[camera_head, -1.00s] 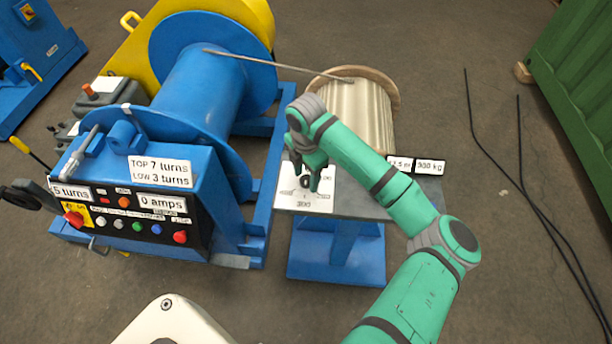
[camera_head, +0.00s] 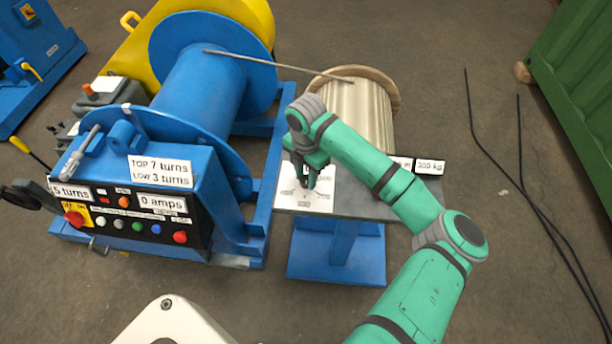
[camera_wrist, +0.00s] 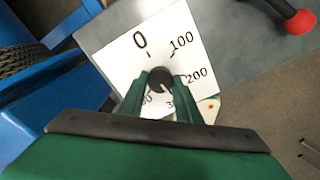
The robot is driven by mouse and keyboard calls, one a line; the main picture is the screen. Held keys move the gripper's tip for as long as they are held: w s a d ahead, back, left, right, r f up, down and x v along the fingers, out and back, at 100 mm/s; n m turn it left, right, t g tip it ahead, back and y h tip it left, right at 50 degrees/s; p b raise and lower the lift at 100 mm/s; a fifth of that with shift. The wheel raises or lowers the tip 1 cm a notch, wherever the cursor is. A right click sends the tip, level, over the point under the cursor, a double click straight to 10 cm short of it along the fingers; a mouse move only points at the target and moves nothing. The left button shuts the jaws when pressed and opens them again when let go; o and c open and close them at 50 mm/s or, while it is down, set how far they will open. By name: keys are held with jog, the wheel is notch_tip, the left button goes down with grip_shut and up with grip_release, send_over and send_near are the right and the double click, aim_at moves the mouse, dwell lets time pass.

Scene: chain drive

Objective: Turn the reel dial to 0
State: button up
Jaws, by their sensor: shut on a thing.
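The reel dial is a white square plate (camera_wrist: 125,50) with printed marks, on the grey table of the blue stand. In the wrist view 0, 100 and 200 are readable; lower numbers are partly hidden by my fingers. A round dark knob (camera_wrist: 159,79) sits at its middle. My gripper (camera_wrist: 160,84) is shut on the knob, one green finger on each side. A small light mark on the knob seems to face the lower right, but I cannot read its setting surely. In the head view the plate (camera_head: 290,199) is partly behind my gripper (camera_head: 308,184).
A blue winch drum (camera_head: 200,95) with a control panel stands at the left. A rod runs from it to a wound reel (camera_head: 360,110) behind my arm. Small labels (camera_head: 430,166) stand at the table's right. A red-ended handle (camera_wrist: 300,21) shows in the wrist view.

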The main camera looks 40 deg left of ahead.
jog(key=n, duration=0.9)
jog(key=shift+w+r, duration=0.1)
jog(key=n, duration=1.2)
jog(key=shift+n, duration=0.3)
jog(key=n, duration=0.9)
jog(key=shift+n, duration=1.8)
